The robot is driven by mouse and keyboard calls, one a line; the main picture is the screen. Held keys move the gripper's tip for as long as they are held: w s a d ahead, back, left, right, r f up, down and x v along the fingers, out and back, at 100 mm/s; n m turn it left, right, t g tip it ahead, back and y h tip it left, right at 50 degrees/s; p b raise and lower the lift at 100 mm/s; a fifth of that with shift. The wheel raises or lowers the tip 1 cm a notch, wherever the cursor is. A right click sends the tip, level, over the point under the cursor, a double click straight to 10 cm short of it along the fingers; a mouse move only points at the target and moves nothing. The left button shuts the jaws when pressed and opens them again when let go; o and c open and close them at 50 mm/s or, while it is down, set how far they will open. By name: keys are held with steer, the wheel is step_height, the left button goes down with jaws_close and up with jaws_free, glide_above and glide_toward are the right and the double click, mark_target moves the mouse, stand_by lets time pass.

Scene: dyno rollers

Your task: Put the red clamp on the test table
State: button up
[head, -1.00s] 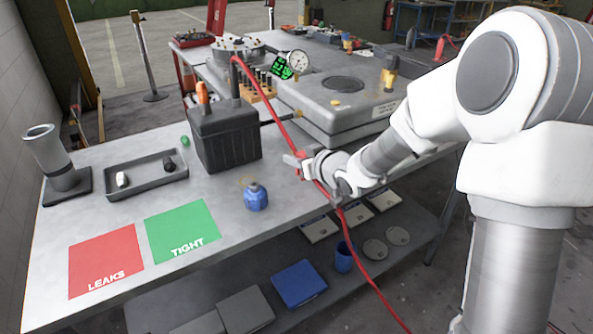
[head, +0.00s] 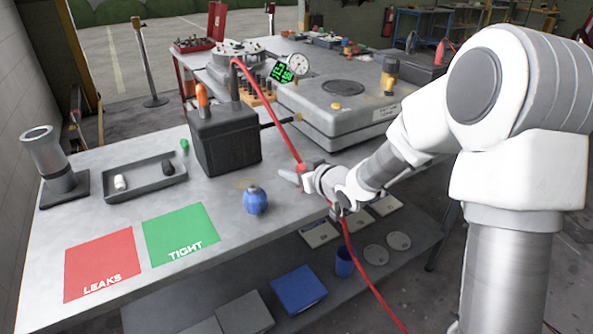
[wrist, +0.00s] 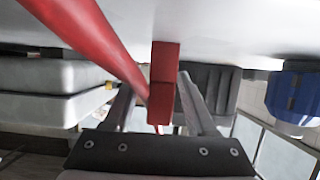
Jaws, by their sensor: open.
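The red clamp (wrist: 164,78) is a small block between the two spread fingers of my gripper (wrist: 158,92) in the wrist view. In the head view a bit of red clamp (head: 304,167) shows at my gripper (head: 291,175), beside the red cable; the gripper hides most of it. My gripper is open, and whether a finger touches the clamp cannot be told. The gripper is at the right edge of the grey test table (head: 215,190). Whether the clamp rests on the table or hangs just above it is unclear.
A red cable (head: 278,118) runs from above the black box (head: 225,143) past my gripper to the floor. A blue bottle (head: 255,200) stands left of the gripper. Red and green mats (head: 180,233) lie front left.

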steer(key=shift+r, duration=0.2)
steer(key=p+v, duration=0.3)
steer(key=v, duration=0.9)
steer(key=shift+d, duration=0.2)
steer(key=s+d+r+m+g+h, duration=0.1)
steer(key=s+d+r+m+h, duration=0.1)
steer(key=s+d+r+h, duration=0.3)
steer(key=s+d+r+m+h, duration=0.2)
steer(key=d+h, duration=0.1)
steer(key=d, duration=0.3)
steer(key=s+r+m+g, duration=0.25)
steer(key=s+g, duration=0.25)
steer(key=s, duration=1.3)
step_height(320, 180, up, 12)
steer(key=p, duration=1.3)
steer(key=shift+a+r+y, duration=0.2)
steer(key=shift+a+y, duration=0.05)
steer(key=shift+y, duration=0.05)
steer(key=shift+s, duration=0.1)
